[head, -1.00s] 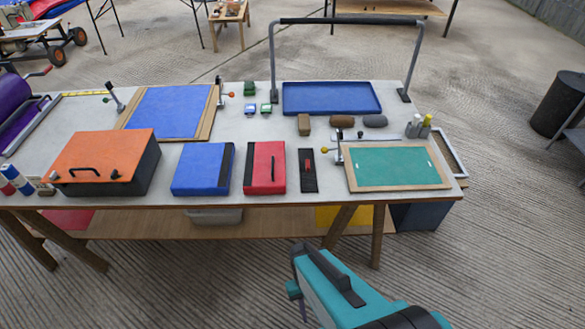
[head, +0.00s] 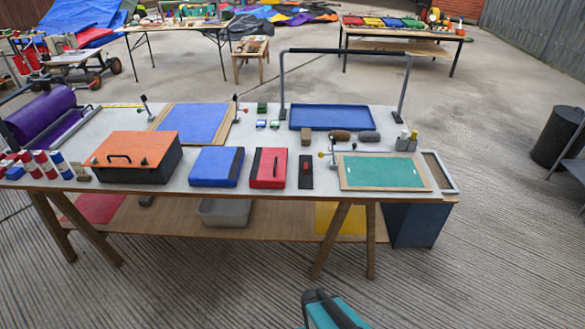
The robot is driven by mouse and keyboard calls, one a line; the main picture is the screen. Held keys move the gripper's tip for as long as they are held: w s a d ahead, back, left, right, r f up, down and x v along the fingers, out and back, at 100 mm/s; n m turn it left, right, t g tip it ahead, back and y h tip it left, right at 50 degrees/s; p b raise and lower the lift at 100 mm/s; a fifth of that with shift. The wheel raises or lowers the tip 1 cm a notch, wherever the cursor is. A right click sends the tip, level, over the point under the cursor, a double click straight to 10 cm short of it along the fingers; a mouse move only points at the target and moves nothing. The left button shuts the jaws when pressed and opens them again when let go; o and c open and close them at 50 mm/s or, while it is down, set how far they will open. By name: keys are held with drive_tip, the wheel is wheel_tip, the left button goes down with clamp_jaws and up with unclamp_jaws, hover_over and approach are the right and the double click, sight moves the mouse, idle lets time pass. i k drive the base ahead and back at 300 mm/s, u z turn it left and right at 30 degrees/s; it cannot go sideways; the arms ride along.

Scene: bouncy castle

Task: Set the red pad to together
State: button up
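The red pad (head: 269,168) lies flat on the near half of the grey-topped table, with dark strip markings on its top. A blue pad (head: 212,166) with a black strip along its right edge lies just left of it, with a narrow gap between them. A black strip with a small red part (head: 306,170) lies just right of the red pad. A teal and black part of my arm shows at the bottom, well short of the table. My gripper's fingers are not in view.
An orange-topped black box (head: 135,152) stands left of the blue pad. A green framed board (head: 382,172) lies to the right. A blue tray (head: 330,116) sits under a grey frame (head: 345,51) at the back. The floor before the table is clear.

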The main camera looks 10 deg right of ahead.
sight(269, 170)
drive_tip(key=z, duration=0.2)
drive_tip(key=k, duration=0.55)
drive_tip(key=u, duration=0.95)
drive_tip(key=i, duration=1)
drive_tip(key=u, duration=0.05)
